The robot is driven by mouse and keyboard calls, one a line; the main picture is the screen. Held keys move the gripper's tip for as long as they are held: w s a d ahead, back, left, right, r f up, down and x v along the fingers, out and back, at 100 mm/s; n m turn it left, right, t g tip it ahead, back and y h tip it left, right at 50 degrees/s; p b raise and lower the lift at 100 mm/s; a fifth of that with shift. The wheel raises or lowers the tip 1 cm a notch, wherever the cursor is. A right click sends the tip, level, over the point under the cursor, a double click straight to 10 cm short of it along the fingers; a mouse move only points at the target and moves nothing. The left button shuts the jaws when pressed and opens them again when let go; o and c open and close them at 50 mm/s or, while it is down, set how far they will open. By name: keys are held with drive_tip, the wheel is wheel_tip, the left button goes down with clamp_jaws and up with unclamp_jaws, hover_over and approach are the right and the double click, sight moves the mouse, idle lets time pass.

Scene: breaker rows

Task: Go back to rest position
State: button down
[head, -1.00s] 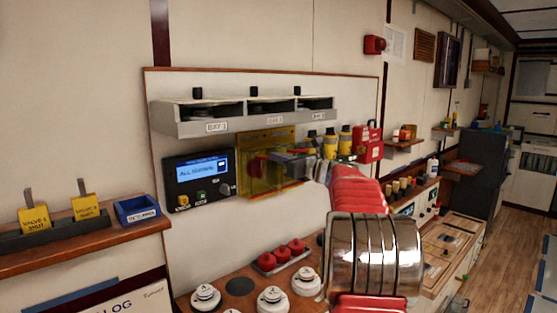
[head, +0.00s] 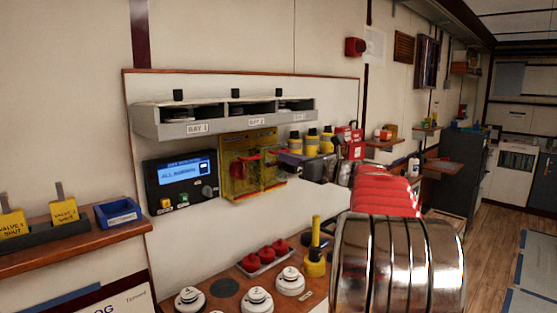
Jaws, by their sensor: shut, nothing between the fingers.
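My red and chrome arm reaches up from the lower right in the head view. My gripper (head: 338,145) is small and partly lost against the red case behind it. It looks shut and empty. It appears to the right of the yellow see-through breaker cover (head: 240,170) and in line with the red case, with the cover fully in sight. The panel (head: 182,180) to the left of the cover has a lit blue screen that seems to read "ALL NORMAL".
A grey bay shelf (head: 222,128) runs above. Several yellow-and-black bottles (head: 312,142) and a red case (head: 352,140) stand beside the gripper. Below, a wooden bench holds white round detectors (head: 257,300), red knobs (head: 267,255) and a yellow tool (head: 316,245). Floor is open at right.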

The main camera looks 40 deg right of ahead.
drive_tip(key=shift+s, duration=0.45)
idle(0.4)
